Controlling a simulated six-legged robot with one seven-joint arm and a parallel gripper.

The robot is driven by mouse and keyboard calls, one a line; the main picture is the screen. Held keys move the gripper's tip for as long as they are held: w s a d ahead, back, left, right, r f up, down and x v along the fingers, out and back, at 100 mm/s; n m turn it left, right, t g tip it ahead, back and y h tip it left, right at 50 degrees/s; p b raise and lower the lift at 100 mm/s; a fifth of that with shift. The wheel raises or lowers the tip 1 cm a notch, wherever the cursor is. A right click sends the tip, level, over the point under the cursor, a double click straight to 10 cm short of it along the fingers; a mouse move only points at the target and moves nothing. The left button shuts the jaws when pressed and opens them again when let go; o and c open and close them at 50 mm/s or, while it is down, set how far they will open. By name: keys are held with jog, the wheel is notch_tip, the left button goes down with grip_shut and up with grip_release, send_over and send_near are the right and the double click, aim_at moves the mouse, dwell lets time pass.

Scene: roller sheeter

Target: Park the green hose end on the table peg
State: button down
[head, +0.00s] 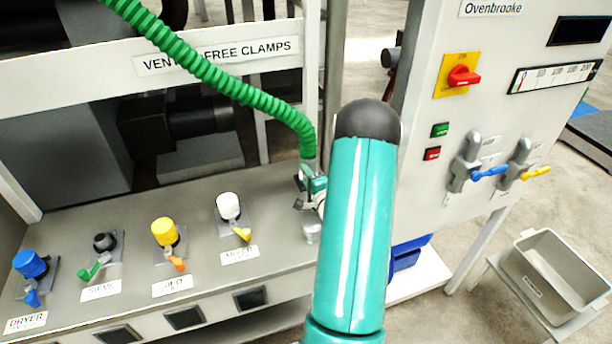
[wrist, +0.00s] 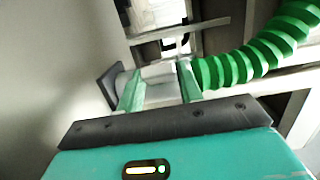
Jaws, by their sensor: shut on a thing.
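The green hose (head: 225,80) comes down from the top left and ends at my gripper (head: 304,190), above the table's right end. In the wrist view my gripper (wrist: 160,85) has its two green fingers on either side of the pale grey hose end (wrist: 160,78), shut on it. The ribbed green hose (wrist: 250,60) runs off to the right there. A short grey cylinder, which looks like the table peg (head: 312,233), stands on the table just below my gripper. The hose end is above it and apart from it. My teal arm hides part of the gripper.
The grey table (head: 130,228) carries blue, dark, yellow and white capped ports with coloured levers, labelled along the front. A cabinet (head: 510,110) with a red switch and two valves stands right. A grey bin (head: 558,275) is at lower right.

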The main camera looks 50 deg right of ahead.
jog(key=c, duration=0.8)
grip_release()
jog(key=shift+c, duration=0.2)
jog(key=shift+s, duration=0.1)
jog(key=v, duration=1.3)
jog(key=shift+s+a, duration=0.15)
jog(key=shift+s, duration=0.1)
